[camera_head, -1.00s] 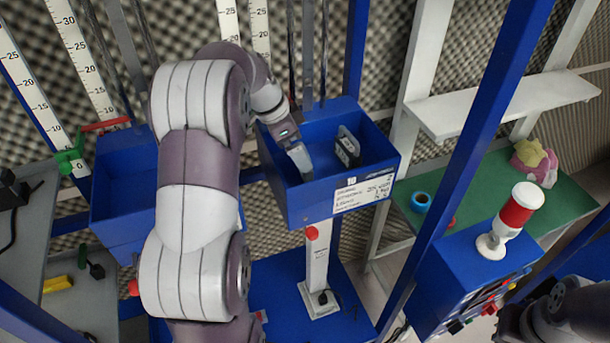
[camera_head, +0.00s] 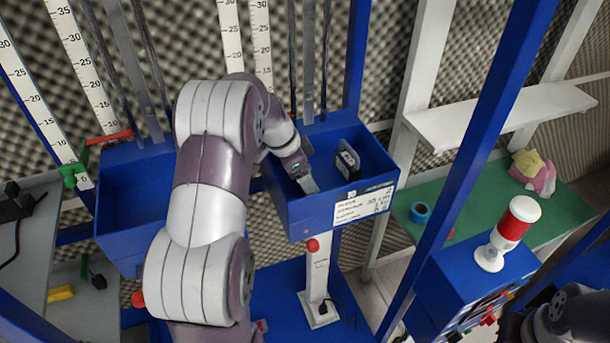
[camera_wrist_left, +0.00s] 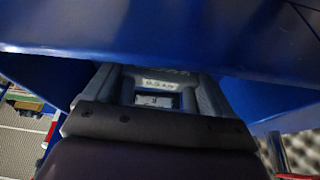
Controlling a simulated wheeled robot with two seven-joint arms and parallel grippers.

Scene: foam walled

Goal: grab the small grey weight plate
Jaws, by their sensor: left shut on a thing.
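My left gripper (camera_head: 308,184) reaches down into the left part of a blue bin (camera_head: 368,196). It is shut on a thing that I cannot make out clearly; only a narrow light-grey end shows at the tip. The gripper also shows in the left wrist view (camera_wrist_left: 157,100), close beside blue walls, where its contents cannot be told. A dark block with pale faces (camera_head: 347,160) stands in the same bin, right of the gripper and apart from it. I cannot clearly identify the small grey weight plate. My right gripper is out of view.
A second blue bin (camera_head: 112,232) stands to the left. Rods and white rulers (camera_head: 75,52) rise behind the bins. A blue post (camera_head: 490,120) and a red-and-white signal lamp (camera_head: 512,228) stand to the right. A green table (camera_head: 470,200) carries blue tape (camera_head: 420,211).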

